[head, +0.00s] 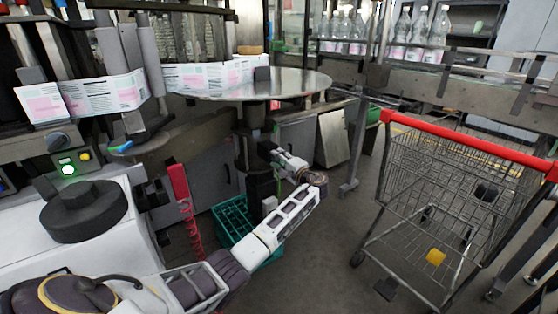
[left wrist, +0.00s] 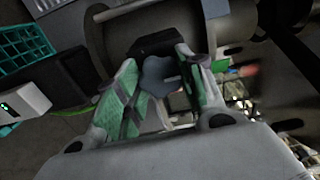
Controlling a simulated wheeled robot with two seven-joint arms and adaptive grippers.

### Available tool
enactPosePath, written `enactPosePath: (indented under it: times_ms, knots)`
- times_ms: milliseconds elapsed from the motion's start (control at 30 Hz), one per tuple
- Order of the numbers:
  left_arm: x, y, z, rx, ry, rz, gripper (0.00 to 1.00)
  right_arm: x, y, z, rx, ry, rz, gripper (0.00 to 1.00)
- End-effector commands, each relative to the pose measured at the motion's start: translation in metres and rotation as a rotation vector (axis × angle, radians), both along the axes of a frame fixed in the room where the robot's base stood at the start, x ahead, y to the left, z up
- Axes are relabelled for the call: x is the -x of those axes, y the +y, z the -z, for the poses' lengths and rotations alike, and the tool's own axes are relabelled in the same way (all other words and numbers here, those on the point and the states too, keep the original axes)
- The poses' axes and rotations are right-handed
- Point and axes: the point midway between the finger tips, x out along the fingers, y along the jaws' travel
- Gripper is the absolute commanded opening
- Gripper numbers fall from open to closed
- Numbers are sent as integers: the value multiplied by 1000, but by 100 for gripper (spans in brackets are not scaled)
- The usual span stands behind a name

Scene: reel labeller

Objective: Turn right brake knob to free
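My left arm reaches from the bottom left of the head view, and its left gripper (head: 275,159) is beside the dark column under the round steel table. In the left wrist view, the two green-padded fingers of the left gripper (left wrist: 157,62) stand apart with a dark grey lobed knob (left wrist: 158,80) between them. The knob's sides look very close to the pads; I cannot tell whether they touch. The knob's marking and turned position cannot be read. In the head view the gripper hides the knob. My right gripper is not in view.
The round steel table (head: 270,86) is above the gripper. A green crate (head: 238,222) stands on the floor below it. A shopping cart (head: 440,185) with a red handle stands at right. A control panel with a dark knob (head: 57,141) is at left. Floor between crate and cart is free.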

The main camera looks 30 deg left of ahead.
Motion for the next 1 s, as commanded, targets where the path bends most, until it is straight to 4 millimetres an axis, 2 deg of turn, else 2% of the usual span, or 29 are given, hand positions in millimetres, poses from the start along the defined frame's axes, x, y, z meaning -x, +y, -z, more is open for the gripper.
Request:
enactPosePath:
  times_ms: [33, 167, 667, 1000]
  knots:
    - [0, 0, 2, 1, 2, 0, 46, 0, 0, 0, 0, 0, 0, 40]
    - [0, 0, 1, 1, 1, 0, 61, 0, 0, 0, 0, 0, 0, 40]
    - [2, -6, 0, 0, 1, 1, 61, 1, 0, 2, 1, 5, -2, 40]
    - [17, -41, 1, 1, 1, 2, 61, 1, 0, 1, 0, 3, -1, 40]
